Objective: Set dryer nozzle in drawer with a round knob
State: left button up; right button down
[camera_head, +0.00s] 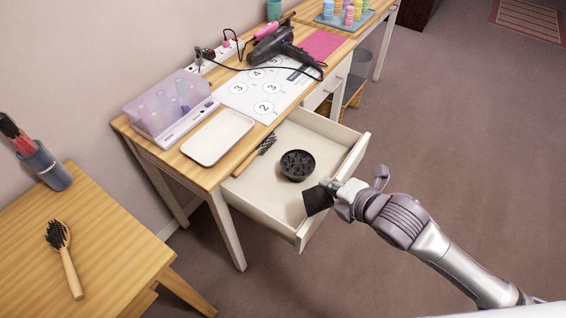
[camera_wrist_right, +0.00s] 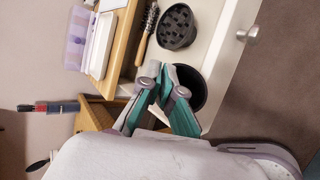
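The dryer nozzle (camera_head: 317,201) is a dark, short piece at the tip of my right gripper (camera_head: 332,188). In the right wrist view, the nozzle (camera_wrist_right: 194,88) looks like a black cup, with the gripper's teal fingers (camera_wrist_right: 168,88) closed on its rim. The white drawer (camera_head: 262,207) is pulled open, and a round metal knob (camera_wrist_right: 247,35) shows on its front in the right wrist view. The nozzle appears over the drawer near its front panel; its exact height is unclear. A black round diffuser (camera_head: 297,165) and a round brush (camera_head: 266,145) lie inside. My left gripper is not in view.
The tabletop holds a white tray (camera_head: 218,137), a clear organizer (camera_head: 168,105), a numbered sheet (camera_head: 264,92) and a hair dryer (camera_head: 280,46). A side table (camera_head: 110,225) with a paddle brush (camera_head: 65,255) stands at left. Bare drawer floor surrounds the diffuser.

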aim_at(307, 207)
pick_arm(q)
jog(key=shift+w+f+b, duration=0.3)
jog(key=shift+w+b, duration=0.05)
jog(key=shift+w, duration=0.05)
pick_arm(e)
jog(key=shift+w+a+f, duration=1.05)
jog(key=shift+a+f, duration=0.65)
jog(key=shift+f, duration=0.2)
jog(key=shift+w+a+f, duration=1)
jog(key=shift+a+f, duration=0.65)
jog(key=shift+f, duration=0.3)
jog(key=shift+w+a+f, duration=1.05)
jog(key=shift+a+f, duration=0.65)
jog(key=shift+f, duration=0.2)
jog(key=shift+f, duration=0.1)
jog(key=c, duration=1.3)
grip_release()
jog(key=shift+s+d+r, duration=0.15)
jog(key=shift+s+r, duration=0.05)
jog(key=shift+r, duration=0.05)
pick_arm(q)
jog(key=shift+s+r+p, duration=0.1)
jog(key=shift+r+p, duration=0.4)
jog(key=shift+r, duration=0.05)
pick_arm(e)
jog(key=v, duration=1.1)
jog(key=shift+s+d+r, duration=0.1)
jog(key=shift+s+d, duration=0.05)
jog(key=shift+d, duration=0.1)
